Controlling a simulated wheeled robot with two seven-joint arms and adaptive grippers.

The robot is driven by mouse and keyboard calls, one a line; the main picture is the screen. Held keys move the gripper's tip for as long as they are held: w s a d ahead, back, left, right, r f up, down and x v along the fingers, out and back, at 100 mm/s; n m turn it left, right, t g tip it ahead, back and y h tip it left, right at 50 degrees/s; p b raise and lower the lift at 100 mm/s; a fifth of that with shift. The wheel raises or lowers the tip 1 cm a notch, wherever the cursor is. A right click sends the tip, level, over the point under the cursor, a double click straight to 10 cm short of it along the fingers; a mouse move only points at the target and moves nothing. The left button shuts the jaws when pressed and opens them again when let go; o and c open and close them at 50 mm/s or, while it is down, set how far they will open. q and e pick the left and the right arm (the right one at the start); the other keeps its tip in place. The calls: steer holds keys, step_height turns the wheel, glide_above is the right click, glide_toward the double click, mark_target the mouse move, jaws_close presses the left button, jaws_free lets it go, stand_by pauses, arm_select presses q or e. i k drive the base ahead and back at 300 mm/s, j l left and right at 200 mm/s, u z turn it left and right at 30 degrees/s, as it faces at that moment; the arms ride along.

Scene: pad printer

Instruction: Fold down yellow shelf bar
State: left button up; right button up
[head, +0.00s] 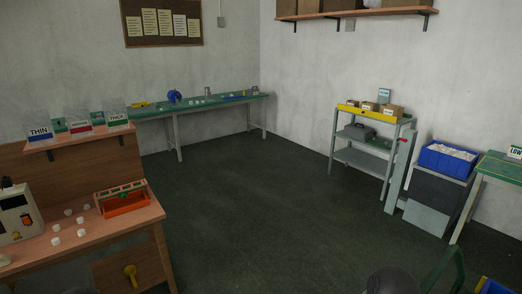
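The yellow bar (354,110) runs along the front edge of the top level of a grey shelf rack (369,163), against the right wall. It stands up in front of several small cardboard boxes (390,110). The rack is across the room, well away from me. Neither of my grippers can be made out. Dark rounded shapes at the bottom edge look like parts of my own arms, with no fingers visible.
Open dark floor (260,200) lies between me and the rack. A wooden workbench (105,232) with white pieces and an orange tray (122,200) stands at left. A blue bin (446,160) on a grey cabinet is right of the rack. A green chair (447,268) is at front right.

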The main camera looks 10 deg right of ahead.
mark_target(383, 116)
steer(key=i+j+z, duration=0.1)
steer(key=i, duration=0.4)
steer(key=i+j+z, duration=0.1)
steer(key=i+j, duration=0.25)
steer(key=i, duration=0.15)
steer(key=i+j+z, duration=0.1)
steer(key=i+j, duration=0.15)
steer(key=i, duration=0.25)
steer(key=i+l+z, duration=0.25)
steer(key=i+z, duration=0.15)
steer(key=i+l+z, duration=0.1)
steer(key=i+z, duration=0.3)
steer(key=i, duration=0.15)
steer(key=i+z, duration=0.35)
steer(key=i, duration=0.15)
steer(key=i+j+z, duration=0.25)
steer(key=i+z, duration=0.15)
steer(key=i+l, duration=0.1)
steer(key=i, duration=0.9)
steer(key=i+l, duration=0.1)
steer(key=i, duration=0.95)
steer(key=i+l+u, duration=1.35)
steer(key=l, duration=0.45)
steer(key=k+j, duration=0.2)
steer(key=j, duration=0.15)
steer(key=k+j, duration=0.2)
steer(key=j, duration=0.15)
steer(key=u, duration=0.05)
